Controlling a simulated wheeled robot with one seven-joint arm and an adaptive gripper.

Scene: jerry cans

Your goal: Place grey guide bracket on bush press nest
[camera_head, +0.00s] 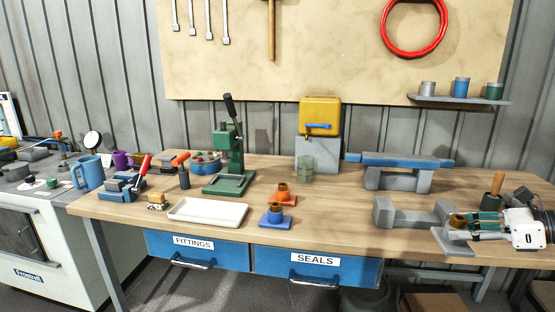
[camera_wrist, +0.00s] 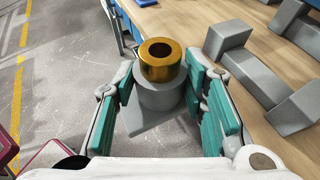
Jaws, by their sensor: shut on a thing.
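The grey guide bracket (camera_head: 453,246) has a flat plate and a round boss with a brass bush (camera_head: 458,220) on top. My gripper (camera_head: 470,229) is shut on it at the right of the bench. In the wrist view the bracket (camera_wrist: 158,97) sits upright between the green finger pads of my gripper (camera_wrist: 160,90), its plate clear of the bench at the front edge. The green bush press (camera_head: 236,148) stands at the back, left of centre, with its lever raised. Its nest on the base (camera_head: 228,184) is too small to make out. My gripper is far right of the press.
An orange bracket (camera_head: 283,198) and a blue bracket (camera_head: 276,219) stand at mid-bench. A white tray (camera_head: 208,210) lies before the press. A grey block piece (camera_head: 408,212) is beside my gripper, and a blue-topped grey stand (camera_head: 400,170) is behind.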

